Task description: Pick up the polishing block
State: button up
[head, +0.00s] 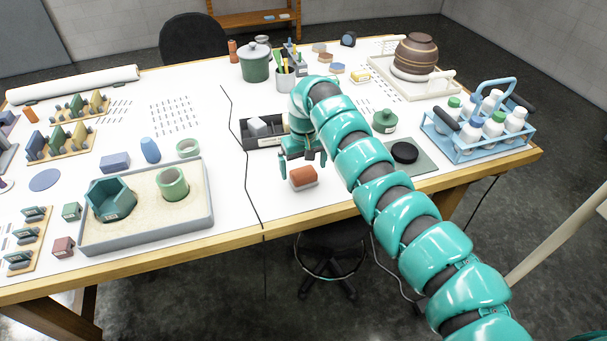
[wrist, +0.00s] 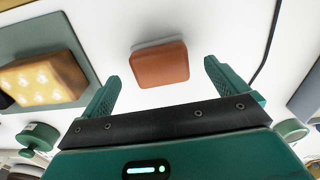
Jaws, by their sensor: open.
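A reddish-brown block with a pale underside, which looks like the polishing block (head: 303,178), lies on the white table near its front edge. It also shows in the wrist view (wrist: 160,65), ahead of the fingertips and between their lines. My gripper (head: 303,161) is open and empty, just behind the block in the head view. Its two fingers show apart in the wrist view (wrist: 162,74), with white table between them. No contact with the block shows.
A dark tray (head: 262,141) with a grey block stands behind my gripper. A grey mat (wrist: 77,98) with a glowing tan block (wrist: 42,78) lies to one side. A sand tray (head: 146,238) stands at left, a blue bottle carrier (head: 478,153) at right. A black cable (head: 245,180) crosses the table.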

aim_at(304, 172)
jog(key=shift+f+p, duration=0.6)
jog(key=shift+f, duration=1.05)
jog(key=c, duration=1.1)
jog(key=shift+r, duration=0.1)
